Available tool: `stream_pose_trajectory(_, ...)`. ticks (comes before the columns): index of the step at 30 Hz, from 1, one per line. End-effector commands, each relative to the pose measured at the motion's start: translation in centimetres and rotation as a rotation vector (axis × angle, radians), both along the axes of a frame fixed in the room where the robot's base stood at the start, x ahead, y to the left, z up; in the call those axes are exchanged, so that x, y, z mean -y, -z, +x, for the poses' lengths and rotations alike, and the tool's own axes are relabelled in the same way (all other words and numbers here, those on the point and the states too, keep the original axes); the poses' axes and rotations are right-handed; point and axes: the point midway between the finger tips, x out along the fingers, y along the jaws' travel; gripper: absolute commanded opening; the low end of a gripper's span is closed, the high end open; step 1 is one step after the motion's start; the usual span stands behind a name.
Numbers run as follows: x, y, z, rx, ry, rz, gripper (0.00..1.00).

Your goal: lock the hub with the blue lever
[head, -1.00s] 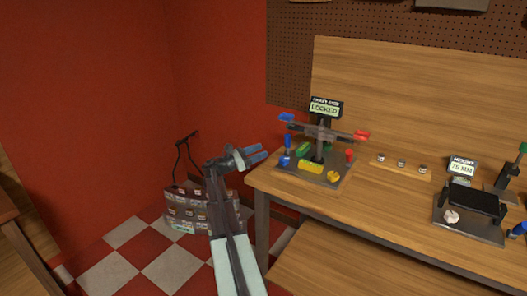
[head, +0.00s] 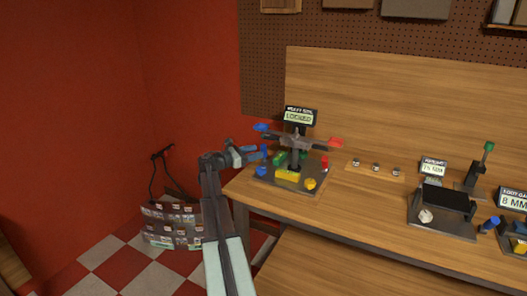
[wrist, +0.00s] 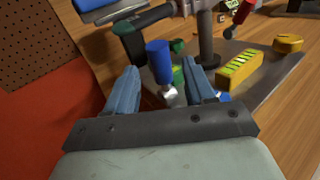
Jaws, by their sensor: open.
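The rotor fixture has a grey hub post (head: 295,155) with crossed arms ending in a blue tip (head: 261,127) and a red tip (head: 335,142). The blue lever (wrist: 158,62) stands up from a silver ball base at the fixture's left side; in the head view it is small beside my fingers. My gripper (wrist: 160,68) is open, with its two blue fingers either side of the lever in the wrist view; I cannot tell whether either touches it. The display (head: 299,116) behind the hub reads LOCKED.
The base plate (head: 315,190) also carries a yellow block (head: 287,176), a yellow knob (head: 310,184) and a red lever (head: 324,163). Rotor arms hang over the plate near my fingers. Gauge stands (head: 440,215) are to the right. A basket (head: 172,225) stands on the floor.

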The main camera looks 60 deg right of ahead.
Motion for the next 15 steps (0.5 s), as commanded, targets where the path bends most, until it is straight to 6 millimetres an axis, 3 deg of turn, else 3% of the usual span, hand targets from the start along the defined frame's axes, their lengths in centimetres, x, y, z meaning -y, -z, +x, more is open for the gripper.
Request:
stream_pose_trajectory(6, 2.7, 0.0, -1.7, 0.0, 0.002, 0.0, 0.54)
stream_pose_trajectory(15, 4.1, 0.0, -2.7, 0.0, 0.0, 0.0, 0.54)
